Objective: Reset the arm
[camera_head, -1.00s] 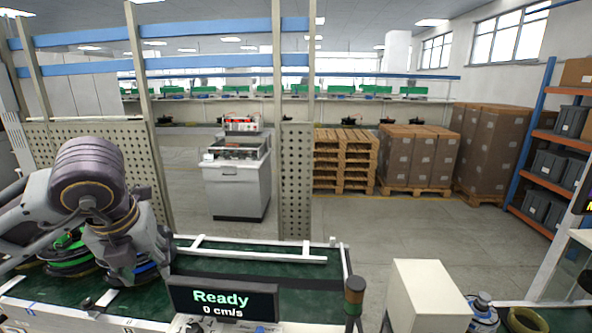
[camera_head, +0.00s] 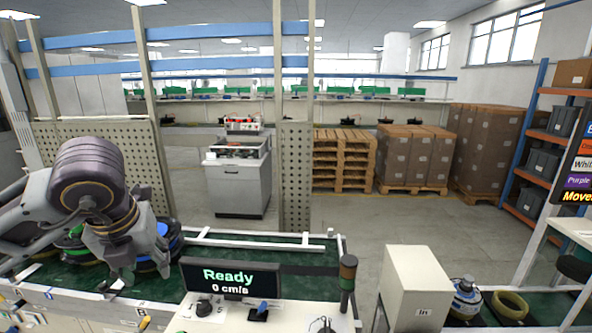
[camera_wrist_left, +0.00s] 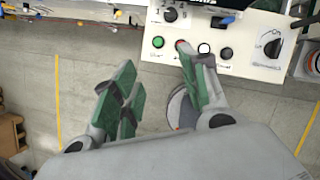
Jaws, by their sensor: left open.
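My left arm comes in from the left in the head view, and its gripper (camera_head: 122,268) hangs low over the green conveyor (camera_head: 260,258). In the left wrist view the left gripper (camera_wrist_left: 155,85) is open, with its green-padded fingers apart and nothing between them. A control box (camera_wrist_left: 222,40) with buttons and a knob lies just beyond the fingertips there. Hub motors with green (camera_head: 70,245) and blue (camera_head: 172,240) rings sit on the conveyor, partly hidden behind my arm. My right gripper is out of view.
A "Ready 0 cm/s" display (camera_head: 230,278) and a signal post (camera_head: 347,285) stand at the conveyor's front. A cream box (camera_head: 415,285) stands right of them. A hub motor (camera_head: 465,298) and a yellow ring (camera_head: 510,304) are farther right.

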